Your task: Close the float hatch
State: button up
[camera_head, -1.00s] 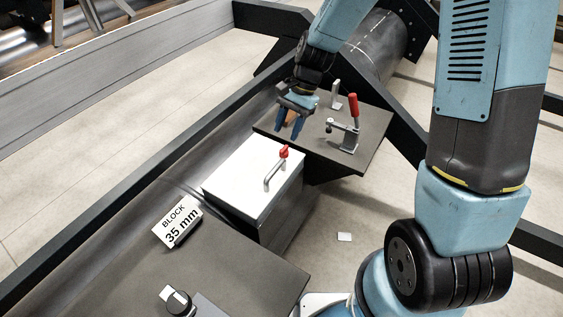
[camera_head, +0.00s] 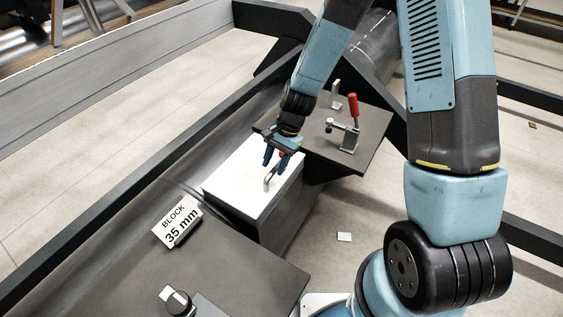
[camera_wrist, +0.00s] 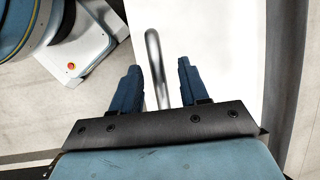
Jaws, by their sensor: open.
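The float hatch appears as a white lid (camera_head: 232,186) lying flat on a grey box (camera_head: 285,215). I cannot tell whether it is fully seated. A bent metal handle (camera_head: 268,182) stands on the lid near its right edge. My gripper (camera_head: 275,162) points down over the far end of this handle, with its blue fingers apart. In the wrist view the handle (camera_wrist: 152,50) runs between the two open fingers, and I cannot tell whether they touch it.
A dark plate (camera_head: 372,150) behind the box carries a red-handled toggle clamp (camera_head: 353,110) and a small metal post (camera_head: 336,90). A "BLOCK 35 mm" sign (camera_head: 178,222) and a black knob (camera_head: 177,300) are on the near grey deck. Dark beams surround the area.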

grip_shut()
dwell(0.4)
jog(key=shift+a+r, duration=0.1)
jog(key=shift+a, duration=0.05)
